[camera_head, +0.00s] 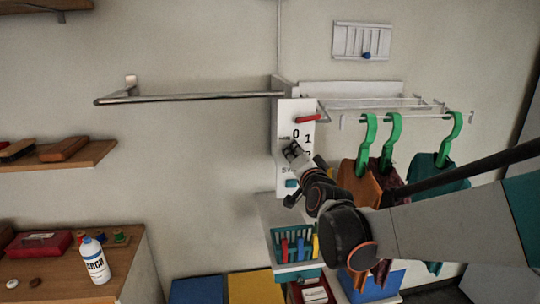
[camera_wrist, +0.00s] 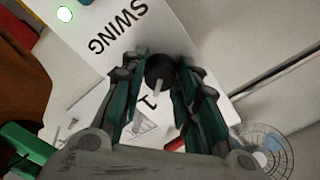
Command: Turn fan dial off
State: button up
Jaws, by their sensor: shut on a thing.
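The black fan dial (camera_wrist: 160,69) sits on a white panel (camera_wrist: 207,22), between the two fingers of my gripper (camera_wrist: 161,85) in the wrist view. The fingers are closed on the dial from both sides. A pale pointer on the dial points down in that view, towards a printed 1. The word SWING is printed upside down above.
Green hangers (camera_head: 388,142) with clothes hang to the right, near my arm. A teal basket (camera_head: 276,247) stands below. A metal rail (camera_head: 200,96) runs left.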

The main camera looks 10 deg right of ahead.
jog(key=shift+n, duration=5)
jog(key=o, duration=1.1)
